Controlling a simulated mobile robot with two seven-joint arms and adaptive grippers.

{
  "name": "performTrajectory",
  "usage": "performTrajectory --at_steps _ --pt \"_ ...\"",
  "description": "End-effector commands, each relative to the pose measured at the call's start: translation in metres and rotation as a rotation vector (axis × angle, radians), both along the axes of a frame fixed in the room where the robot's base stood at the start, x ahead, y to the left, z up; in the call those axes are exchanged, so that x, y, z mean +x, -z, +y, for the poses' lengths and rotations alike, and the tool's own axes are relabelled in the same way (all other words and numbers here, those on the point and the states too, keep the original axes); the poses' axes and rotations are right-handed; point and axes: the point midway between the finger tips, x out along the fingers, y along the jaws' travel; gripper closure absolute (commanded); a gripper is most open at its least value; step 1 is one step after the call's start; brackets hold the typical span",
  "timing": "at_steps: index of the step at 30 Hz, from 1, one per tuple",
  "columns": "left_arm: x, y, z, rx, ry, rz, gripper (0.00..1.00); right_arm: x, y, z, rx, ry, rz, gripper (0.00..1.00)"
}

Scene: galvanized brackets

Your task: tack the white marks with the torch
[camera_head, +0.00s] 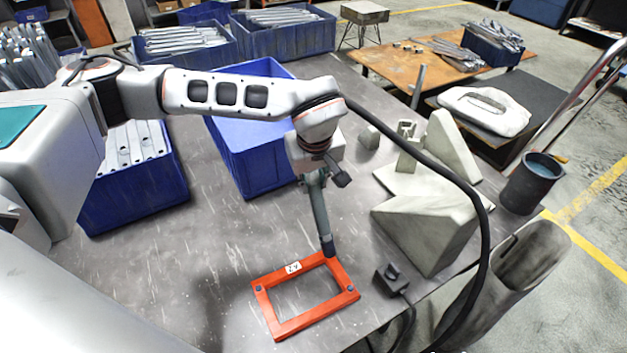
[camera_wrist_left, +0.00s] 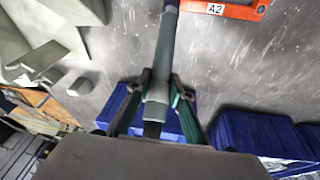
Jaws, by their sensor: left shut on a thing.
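My left gripper (camera_head: 316,177) is shut on the grey torch (camera_head: 321,212), which points down. In the left wrist view the fingers (camera_wrist_left: 160,92) close on the torch body (camera_wrist_left: 164,52) from both sides. The torch's dark lower end is at the back right corner of the orange rectangular frame (camera_head: 316,316); I cannot tell whether it touches. The frame lies flat on the metal table and has a white A2 label on its back bar. It also shows at the top of the left wrist view (camera_wrist_left: 245,11). The white marks are not clear. My right gripper is out of view.
Pale angled blocks (camera_head: 430,225) stand right of the torch. A small black device (camera_head: 391,280) with a cable sits by the table's front edge. Blue bins (camera_head: 250,165) stand behind and left. A dark hose loops from my arm on the right. The table left of the frame is clear.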

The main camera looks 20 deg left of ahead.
Motion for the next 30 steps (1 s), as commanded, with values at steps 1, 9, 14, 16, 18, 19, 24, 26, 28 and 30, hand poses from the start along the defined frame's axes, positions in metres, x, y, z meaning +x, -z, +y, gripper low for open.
performTrajectory --at_steps 1,9,14,16,18,19,24,26,28,30 --pt "-0.002 0.003 0.000 0.002 0.002 0.008 1.00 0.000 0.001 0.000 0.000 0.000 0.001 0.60" --pt "-0.003 0.000 0.000 0.002 0.002 0.008 1.00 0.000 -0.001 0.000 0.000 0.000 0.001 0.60" --pt "-0.001 -0.014 0.000 0.001 0.001 0.002 1.00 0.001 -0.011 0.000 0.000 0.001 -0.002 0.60" --pt "-0.001 -0.021 0.000 0.001 0.002 0.002 1.00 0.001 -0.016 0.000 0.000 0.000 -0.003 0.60" --pt "-0.001 -0.027 0.000 0.000 0.001 0.002 1.00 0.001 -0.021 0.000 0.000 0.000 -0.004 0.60" --pt "-0.001 -0.030 0.000 0.000 0.001 0.002 1.00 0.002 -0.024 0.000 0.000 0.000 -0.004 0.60" --pt "0.000 -0.045 0.000 0.000 0.001 0.000 1.00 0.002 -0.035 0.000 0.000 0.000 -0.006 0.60" --pt "0.000 -0.051 0.000 0.000 0.001 -0.001 1.00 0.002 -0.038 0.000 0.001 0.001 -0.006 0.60" --pt "0.000 -0.056 0.000 0.000 0.001 0.000 1.00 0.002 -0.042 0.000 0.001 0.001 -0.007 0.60" --pt "0.000 -0.060 0.000 -0.001 0.000 0.001 1.00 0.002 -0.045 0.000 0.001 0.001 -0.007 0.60"
